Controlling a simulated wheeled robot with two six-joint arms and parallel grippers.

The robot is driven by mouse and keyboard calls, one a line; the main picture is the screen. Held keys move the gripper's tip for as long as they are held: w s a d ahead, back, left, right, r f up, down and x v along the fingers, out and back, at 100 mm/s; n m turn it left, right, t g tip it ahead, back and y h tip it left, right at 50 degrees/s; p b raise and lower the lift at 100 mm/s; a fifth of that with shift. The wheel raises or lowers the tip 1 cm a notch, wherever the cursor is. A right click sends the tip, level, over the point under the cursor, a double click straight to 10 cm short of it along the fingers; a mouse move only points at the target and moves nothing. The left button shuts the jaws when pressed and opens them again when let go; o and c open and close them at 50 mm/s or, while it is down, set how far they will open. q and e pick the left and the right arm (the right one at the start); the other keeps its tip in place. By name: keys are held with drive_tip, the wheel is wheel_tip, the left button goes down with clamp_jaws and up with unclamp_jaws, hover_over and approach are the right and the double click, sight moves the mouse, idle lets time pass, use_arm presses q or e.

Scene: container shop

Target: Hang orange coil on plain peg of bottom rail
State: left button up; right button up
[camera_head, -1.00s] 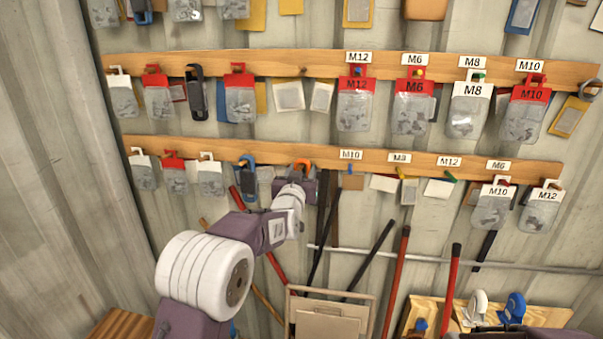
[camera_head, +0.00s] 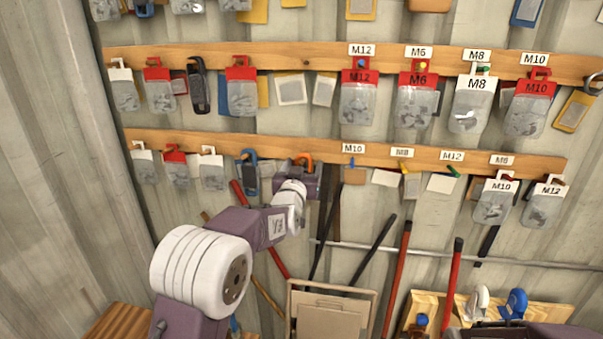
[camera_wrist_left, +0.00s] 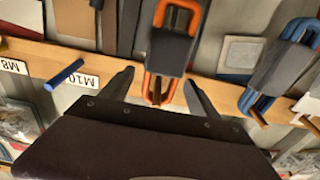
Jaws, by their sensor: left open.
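The orange coil (camera_wrist_left: 186,20), with a dark wrap around its middle, hangs at the bottom rail (camera_wrist_left: 217,90) in the left wrist view. In the head view only its orange top (camera_head: 304,158) shows above my gripper. My left gripper (camera_wrist_left: 158,80) is open, with one finger on each side of the coil's loop and a gap on both sides. In the head view my left gripper (camera_head: 305,178) covers the coil's lower part.
A blue coil (camera_wrist_left: 275,70) hangs close beside the orange one. A bare blue peg (camera_wrist_left: 64,75) by the M10 label is on the other side. Bagged packs (camera_head: 495,204) hang at the rail's right end. Long-handled tools (camera_head: 397,275) stand below.

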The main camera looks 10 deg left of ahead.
use_arm(q)
drive_tip(key=s+b, duration=0.3)
drive_tip(key=s, duration=0.5)
drive_tip(key=s+a+f+g, duration=0.2)
drive_tip(key=s+f+g, duration=0.4)
drive_tip(key=f, duration=0.5)
drive_tip(key=s+a+f+g, duration=0.25)
drive_tip(key=s+f, duration=0.55)
drive_tip(key=f, duration=0.4)
drive_tip(key=s+f+g, duration=0.4)
drive_tip(key=s+f, duration=0.1)
drive_tip(key=s, duration=0.4)
drive_tip(key=s+f+g, duration=0.4)
drive_tip(key=s+f, duration=0.1)
drive_tip(key=s, duration=0.5)
drive_tip(key=shift+d+f+g, duration=0.25)
drive_tip(key=shift+f+g, duration=0.05)
drive_tip(key=shift+g, duration=0.05)
